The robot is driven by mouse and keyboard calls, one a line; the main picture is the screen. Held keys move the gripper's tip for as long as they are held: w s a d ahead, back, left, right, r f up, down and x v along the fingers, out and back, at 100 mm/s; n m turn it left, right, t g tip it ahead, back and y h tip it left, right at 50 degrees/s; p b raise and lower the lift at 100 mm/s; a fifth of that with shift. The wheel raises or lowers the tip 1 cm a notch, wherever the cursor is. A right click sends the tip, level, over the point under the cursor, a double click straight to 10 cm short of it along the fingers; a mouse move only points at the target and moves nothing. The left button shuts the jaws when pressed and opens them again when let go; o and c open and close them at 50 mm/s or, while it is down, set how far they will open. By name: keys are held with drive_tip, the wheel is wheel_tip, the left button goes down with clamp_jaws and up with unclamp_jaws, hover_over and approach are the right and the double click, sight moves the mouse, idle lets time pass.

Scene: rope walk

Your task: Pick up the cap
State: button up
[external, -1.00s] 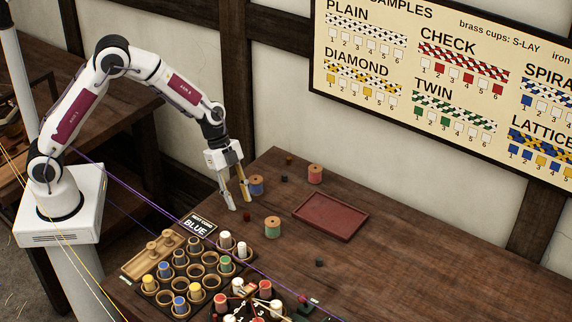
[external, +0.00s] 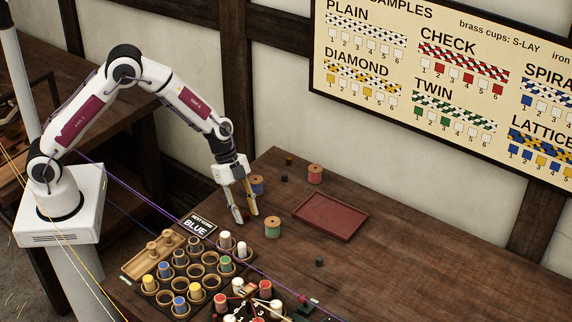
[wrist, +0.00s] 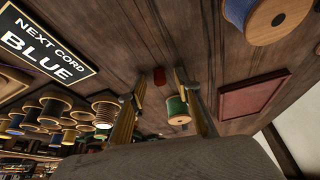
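In the wrist view my gripper (wrist: 160,82) is open, with nothing held between the fingers. Whether the fingers touch the piece cannot be told. Other small dark pieces lie farther back (external: 284,178) and to the right (external: 319,263).
A green spool (external: 272,227) stands close right of my gripper, and a blue spool (external: 257,184) just behind it. A red tray (external: 330,216) lies to the right. A rack of cups and bobbins (external: 207,283) is in front. The table's right side is clear.

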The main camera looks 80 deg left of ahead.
sight(246, 213)
drive_tip(key=c, duration=0.9)
drive_tip(key=shift+c, duration=0.2)
wheel_tip(246, 213, up, 10)
drive_tip(key=shift+n, duration=0.3)
idle(0.8)
